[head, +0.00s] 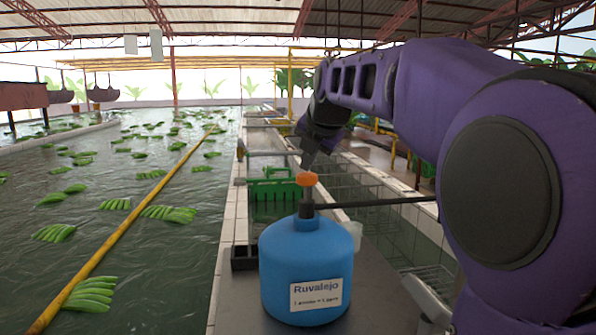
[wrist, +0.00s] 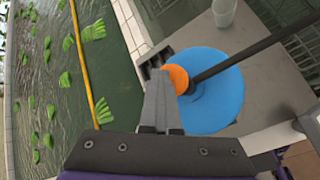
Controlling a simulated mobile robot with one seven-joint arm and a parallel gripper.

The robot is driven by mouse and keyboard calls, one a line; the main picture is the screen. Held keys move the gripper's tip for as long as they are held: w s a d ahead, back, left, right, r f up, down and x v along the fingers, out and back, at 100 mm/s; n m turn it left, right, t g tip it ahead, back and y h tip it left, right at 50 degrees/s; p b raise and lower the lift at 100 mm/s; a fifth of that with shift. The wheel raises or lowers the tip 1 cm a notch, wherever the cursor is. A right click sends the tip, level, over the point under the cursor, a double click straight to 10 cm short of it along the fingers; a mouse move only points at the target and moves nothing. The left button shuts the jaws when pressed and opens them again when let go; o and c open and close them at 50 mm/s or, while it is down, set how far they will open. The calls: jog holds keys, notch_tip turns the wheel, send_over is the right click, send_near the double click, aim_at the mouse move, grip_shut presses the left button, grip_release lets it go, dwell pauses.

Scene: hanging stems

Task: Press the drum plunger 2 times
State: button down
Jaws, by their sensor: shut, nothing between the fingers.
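The blue drum (head: 306,262) with a "Ruvalejo" label stands upright on a grey metal surface. The drum plunger is an orange knob (head: 306,179) on a dark neck at its top. My gripper (head: 308,164) is shut and empty, pointing down with its tips at or just above the knob. In the wrist view the shut fingers (wrist: 158,78) overlap the left side of the orange knob (wrist: 178,80), with the blue drum (wrist: 215,95) behind. I cannot tell whether the tips touch the knob.
A dark rod (head: 375,203) runs rightward from the plunger neck. A black tray (head: 244,257) stands left of the drum and a translucent cup (head: 353,232) behind it. A green crate (head: 273,187) lies farther back. Water with floating banana bunches (head: 90,293) fills the left.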

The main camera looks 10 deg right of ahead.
aim_at(307, 175)
jog(key=shift+f+b, duration=0.85)
jog(key=shift+f, duration=0.35)
dwell(0.4)
jog(key=shift+r, duration=0.1)
jog(key=shift+r+p, duration=1.2)
jog(key=shift+r, duration=0.2)
jog(key=shift+r+p, duration=2.4)
jog(key=shift+r, duration=0.7)
